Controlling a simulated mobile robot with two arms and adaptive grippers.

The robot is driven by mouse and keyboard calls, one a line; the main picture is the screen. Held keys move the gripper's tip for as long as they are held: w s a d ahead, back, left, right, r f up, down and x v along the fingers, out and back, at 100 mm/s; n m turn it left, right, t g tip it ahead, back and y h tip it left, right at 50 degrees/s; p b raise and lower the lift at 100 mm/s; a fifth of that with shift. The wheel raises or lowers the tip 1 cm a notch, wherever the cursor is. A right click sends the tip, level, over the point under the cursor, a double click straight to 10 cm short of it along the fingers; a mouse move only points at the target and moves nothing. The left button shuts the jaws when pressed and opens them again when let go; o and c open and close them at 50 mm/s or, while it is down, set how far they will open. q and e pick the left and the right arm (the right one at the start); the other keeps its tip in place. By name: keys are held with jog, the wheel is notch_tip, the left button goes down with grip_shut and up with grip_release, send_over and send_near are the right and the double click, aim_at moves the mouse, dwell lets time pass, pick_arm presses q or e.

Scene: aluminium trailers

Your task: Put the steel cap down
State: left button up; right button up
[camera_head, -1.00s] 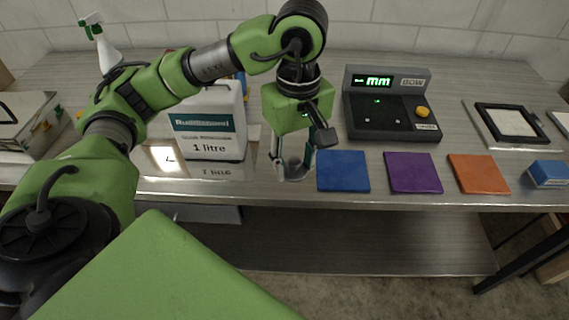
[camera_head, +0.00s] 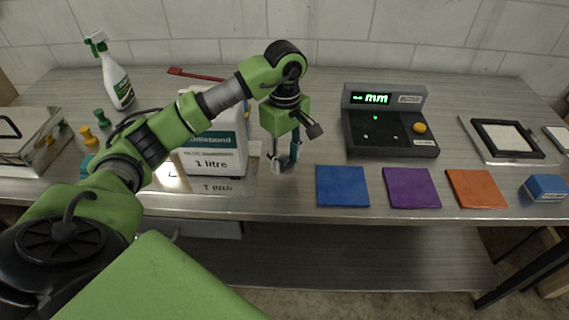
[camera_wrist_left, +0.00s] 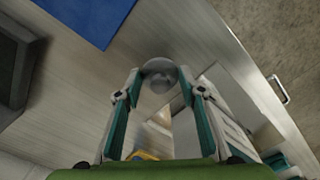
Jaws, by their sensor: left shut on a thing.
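The steel cap (camera_wrist_left: 160,73) is a round, shiny grey piece between my left fingertips in the left wrist view. In the head view the cap (camera_head: 281,165) shows small at the low end of the fingers. My left gripper (camera_head: 285,161) points down and is shut on the cap, just right of the white 1 litre container and left of the blue mat. I cannot tell whether the cap touches the bench. My right gripper is out of view.
A blue mat (camera_head: 343,186), a purple mat (camera_head: 411,188) and an orange mat (camera_head: 475,189) lie along the front edge. The white container (camera_head: 212,160) stands close left of my gripper. A grey scale-like device (camera_head: 390,130) with a green display stands behind the mats.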

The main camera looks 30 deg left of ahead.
aim_at(284, 167)
pick_arm(q)
jog(key=shift+w+a+f, duration=0.1)
jog(key=shift+f, duration=0.15)
jog(key=f, duration=0.1)
jog(key=f+p, duration=0.1)
jog(key=f, duration=0.1)
jog(key=shift+w+a+p, duration=0.2)
jog(key=shift+w+p, duration=0.05)
jog(key=shift+p, duration=0.15)
jog(key=shift+f, duration=0.55)
jog(key=o, duration=0.9)
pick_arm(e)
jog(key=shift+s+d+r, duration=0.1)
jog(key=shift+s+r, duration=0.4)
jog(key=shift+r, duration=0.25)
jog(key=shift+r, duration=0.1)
